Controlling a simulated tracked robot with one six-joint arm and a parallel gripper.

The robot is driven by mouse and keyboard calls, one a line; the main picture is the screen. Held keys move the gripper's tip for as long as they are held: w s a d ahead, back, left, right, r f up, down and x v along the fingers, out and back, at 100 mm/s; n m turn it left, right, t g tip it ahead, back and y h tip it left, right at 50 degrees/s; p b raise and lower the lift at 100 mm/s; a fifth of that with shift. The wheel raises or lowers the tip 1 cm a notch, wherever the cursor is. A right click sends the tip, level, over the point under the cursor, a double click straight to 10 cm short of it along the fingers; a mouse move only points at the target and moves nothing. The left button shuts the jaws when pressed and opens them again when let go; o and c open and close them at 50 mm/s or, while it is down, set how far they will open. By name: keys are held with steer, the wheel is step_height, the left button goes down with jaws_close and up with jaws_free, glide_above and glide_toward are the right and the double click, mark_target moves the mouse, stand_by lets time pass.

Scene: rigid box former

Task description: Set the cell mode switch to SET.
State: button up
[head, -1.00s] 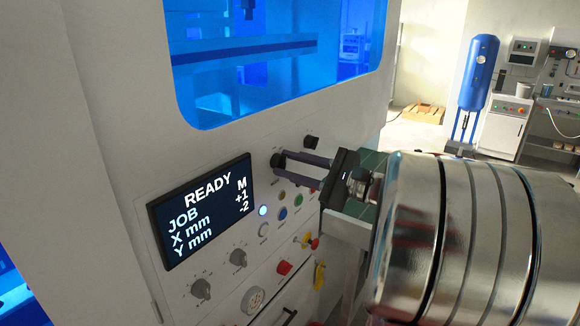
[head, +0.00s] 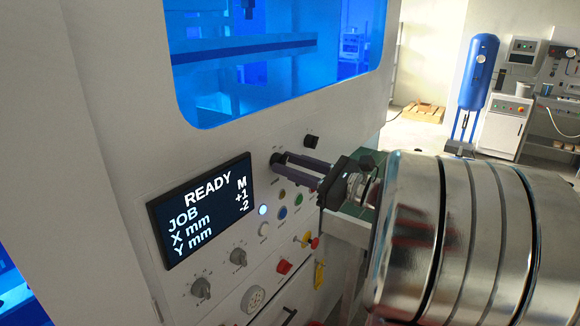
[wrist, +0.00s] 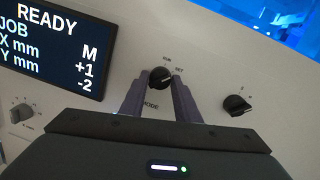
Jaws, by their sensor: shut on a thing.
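The cell mode switch (wrist: 161,78) is a black round knob on the pale panel, with RUN and SET printed above it and MODE below. My gripper (wrist: 160,84) has its two grey-purple fingers on either side of the knob and is shut on it. In the head view the gripper (head: 282,162) reaches in from the right, and its fingertips hide much of the switch. I cannot tell clearly which label the knob's pointer meets.
A display (head: 202,210) reading READY, JOB is left of the switch. Another black knob (wrist: 237,104) sits to its right. Below are coloured buttons, two grey dials, a red switch (head: 284,267) and a red-and-yellow control (head: 308,241). A blue-lit window (head: 275,60) is above.

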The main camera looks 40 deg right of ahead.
steer(key=shift+f, duration=0.2)
steer(key=o, duration=1)
steer(key=shift+r, duration=0.15)
steer(key=v, duration=1.4)
